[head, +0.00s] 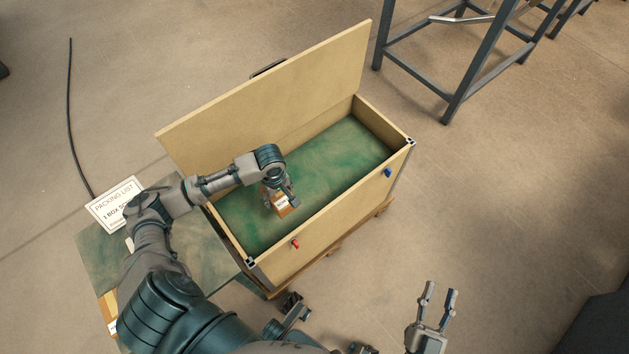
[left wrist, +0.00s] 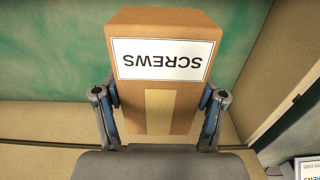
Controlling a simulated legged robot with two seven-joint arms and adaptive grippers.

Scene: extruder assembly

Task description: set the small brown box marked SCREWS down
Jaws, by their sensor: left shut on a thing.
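The small brown box marked SCREWS (head: 282,205) is inside the open wooden crate (head: 338,222), over its green floor. In the left wrist view the box (left wrist: 163,108) fills the middle, its white label upside down. My left gripper (head: 280,197) is shut on the box, with one finger on each side; the fingers also show in the left wrist view. I cannot tell whether the box touches the crate floor. My right gripper (head: 439,294) is open and empty, outside the crate at the lower right.
The crate's lid (head: 270,85) stands open at the back. A packing list sign (head: 117,204) stands left of the crate by a green-topped surface (head: 98,262), with a brown box (head: 108,310) at its edge. A dark metal frame (head: 449,70) stands at upper right.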

